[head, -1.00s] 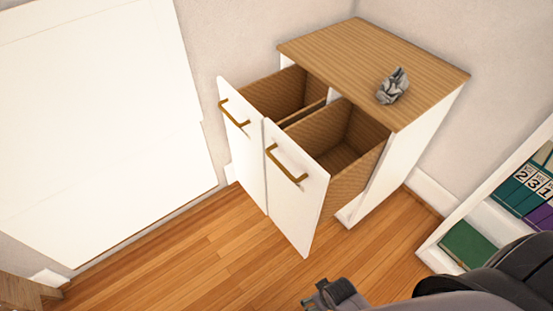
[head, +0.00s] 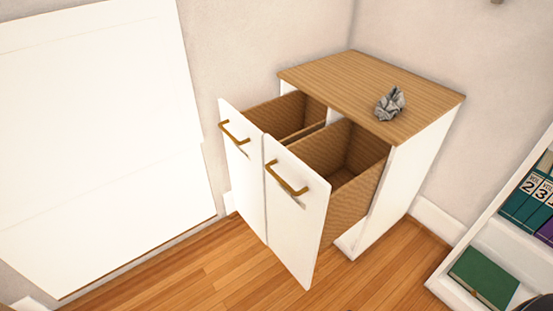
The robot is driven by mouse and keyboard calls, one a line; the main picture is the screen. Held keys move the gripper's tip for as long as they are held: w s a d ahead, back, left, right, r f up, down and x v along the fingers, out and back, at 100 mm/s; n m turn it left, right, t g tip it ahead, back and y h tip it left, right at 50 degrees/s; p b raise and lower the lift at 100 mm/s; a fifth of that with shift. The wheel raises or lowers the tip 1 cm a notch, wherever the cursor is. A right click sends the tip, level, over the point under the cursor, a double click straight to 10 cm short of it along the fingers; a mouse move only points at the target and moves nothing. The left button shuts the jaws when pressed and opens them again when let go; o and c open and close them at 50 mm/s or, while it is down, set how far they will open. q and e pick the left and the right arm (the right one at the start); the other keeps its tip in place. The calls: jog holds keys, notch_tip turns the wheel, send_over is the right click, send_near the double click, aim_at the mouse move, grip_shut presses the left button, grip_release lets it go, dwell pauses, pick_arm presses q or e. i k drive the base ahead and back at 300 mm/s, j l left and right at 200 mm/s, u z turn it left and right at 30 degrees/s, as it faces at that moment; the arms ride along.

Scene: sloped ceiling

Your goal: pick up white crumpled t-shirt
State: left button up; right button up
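A small crumpled greyish-white cloth (head: 390,103), which looks like the t-shirt, lies on the wooden top of the cabinet (head: 345,80), near its front right edge. The cabinet has white sides and two pulled-out drawers. The left drawer front (head: 243,170) and the right drawer front (head: 296,225) are white with brass handles. Both drawers look empty where I can see inside. Neither gripper shows in the head view now. Only a dark sliver of something shows at the bottom right corner.
A white shelf (head: 500,235) with numbered binders (head: 528,195) and a green book (head: 484,277) stands at the right. A large white panel (head: 100,150) is at the left wall. Wooden floor (head: 225,270) is clear in front of the drawers.

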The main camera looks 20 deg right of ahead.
aim_at(393, 103)
jog(key=z, duration=1.3)
jog(key=i+j, duration=0.15)
jog(key=j, duration=0.2)
jog(key=i+j+z, duration=0.1)
jog(key=j, duration=0.25)
